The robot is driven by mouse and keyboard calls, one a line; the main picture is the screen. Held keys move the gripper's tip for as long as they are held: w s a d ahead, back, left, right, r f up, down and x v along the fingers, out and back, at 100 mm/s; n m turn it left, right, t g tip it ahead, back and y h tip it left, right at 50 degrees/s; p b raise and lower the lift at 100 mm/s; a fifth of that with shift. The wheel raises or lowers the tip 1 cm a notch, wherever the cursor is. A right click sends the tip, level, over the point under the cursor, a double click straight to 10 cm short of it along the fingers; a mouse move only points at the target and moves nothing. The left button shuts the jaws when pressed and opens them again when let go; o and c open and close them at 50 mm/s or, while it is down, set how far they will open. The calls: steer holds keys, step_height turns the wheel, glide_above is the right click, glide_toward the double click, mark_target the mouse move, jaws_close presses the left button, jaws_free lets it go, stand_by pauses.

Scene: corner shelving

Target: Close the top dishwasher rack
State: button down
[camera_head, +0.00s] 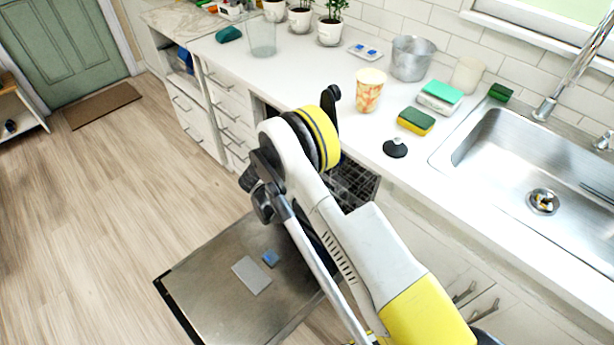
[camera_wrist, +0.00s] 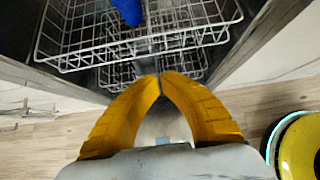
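The top dishwasher rack (camera_wrist: 75,48) is a white wire basket, seen at the top of the wrist view with a blue item (camera_wrist: 128,10) in it. Its front edge lies beyond my fingertips, with no clear contact. A lower wire rack (camera_wrist: 185,72) shows beneath it. My gripper (camera_wrist: 159,77) has two yellow fingers whose tips come together, with nothing visible between them. In the head view, part of a rack (camera_head: 358,186) shows under the counter, mostly hidden by my arm. The dishwasher door (camera_head: 205,285) is folded down open.
A grey flat piece (camera_head: 251,275) and a small blue block (camera_head: 270,258) lie on the open door. The counter above holds a patterned cup (camera_head: 369,90), sponges (camera_head: 416,121), a metal pot (camera_head: 411,58) and a sink (camera_head: 530,150). Wooden floor at the left is clear.

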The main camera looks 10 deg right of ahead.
steer(key=w+d+f+b, duration=0.6)
steer(key=d, duration=0.3)
steer(key=shift+d+f, duration=0.3)
steer(key=shift+f, duration=0.1)
